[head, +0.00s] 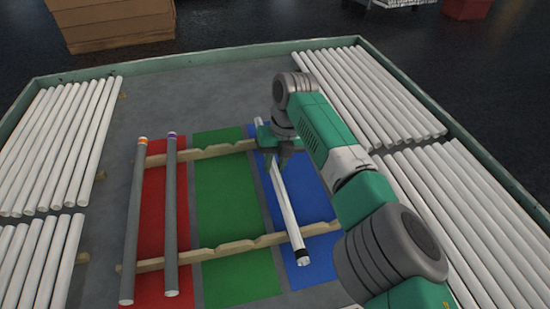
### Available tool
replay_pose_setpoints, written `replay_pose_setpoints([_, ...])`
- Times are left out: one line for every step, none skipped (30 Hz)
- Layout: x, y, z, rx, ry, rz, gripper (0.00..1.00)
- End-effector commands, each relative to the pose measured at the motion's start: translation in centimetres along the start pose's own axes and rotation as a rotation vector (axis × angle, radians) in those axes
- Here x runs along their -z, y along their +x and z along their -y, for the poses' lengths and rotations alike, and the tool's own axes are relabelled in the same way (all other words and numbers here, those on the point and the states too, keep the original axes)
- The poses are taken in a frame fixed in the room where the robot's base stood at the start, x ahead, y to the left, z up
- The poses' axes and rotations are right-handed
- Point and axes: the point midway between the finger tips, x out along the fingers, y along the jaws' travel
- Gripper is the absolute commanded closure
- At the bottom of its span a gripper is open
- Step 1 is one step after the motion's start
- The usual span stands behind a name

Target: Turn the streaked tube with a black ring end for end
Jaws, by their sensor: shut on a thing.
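The streaked tube (288,213) is pale with darker lengthwise streaks and has a black ring (303,261) at its near end. It lies over the blue area (309,206) at the right of the coloured areas, slanting from upper left to lower right. My gripper (279,163) is shut on the tube's far half, between the two wooden racks. My wrist partly hides the jaws and the tube near them. From this view I cannot tell whether the tube rests in the racks or is slightly raised.
Two notched wooden racks, a far one (210,152) and a near one (230,246), cross red, green and blue areas. Two grey tubes, one with an orange ring (133,220) and one with a purple ring (170,220), lie over red. The green area (226,190) is free. White tubes line both sides.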

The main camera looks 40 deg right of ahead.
Motion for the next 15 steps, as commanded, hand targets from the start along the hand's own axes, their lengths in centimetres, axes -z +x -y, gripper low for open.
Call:
replay_pose_setpoints([-0.01,-0.02,0.01,0.0,0.0,0.0,1.0])
replay_pose_setpoints([-0.01,-0.02,0.0,0.0,0.0,0.0,1.0])
replay_pose_setpoints([-0.01,-0.02,0.0,0.0,0.0,0.0,1.0])
replay_pose_setpoints([-0.01,-0.02,0.0,0.0,0.0,0.0,1.0])
replay_pose_setpoints([-0.01,-0.03,0.0,0.0,0.0,0.0,1.0])
replay_pose_setpoints([-0.01,-0.03,-0.01,0.0,0.0,0.0,0.7])
replay_pose_setpoints([-0.01,-0.03,-0.01,0.0,0.0,0.0,0.64])
replay_pose_setpoints([-0.01,-0.03,-0.01,0.0,0.0,0.0,0.58])
replay_pose_setpoints([-0.01,-0.03,-0.01,0.0,0.0,0.0,0.52])
replay_pose_setpoints([-0.01,-0.03,-0.01,0.0,0.0,0.0,0.52])
replay_pose_setpoints([-0.01,-0.03,-0.01,0.0,0.0,0.0,0.52])
replay_pose_setpoints([-0.01,-0.03,-0.02,0.0,0.0,0.0,0.52])
replay_pose_setpoints([-0.01,-0.03,-0.01,0.0,0.0,0.0,0.52])
replay_pose_setpoints([-0.01,-0.04,-0.02,0.0,0.0,0.0,0.52])
replay_pose_setpoints([-0.01,-0.03,-0.02,0.0,0.0,0.0,0.52])
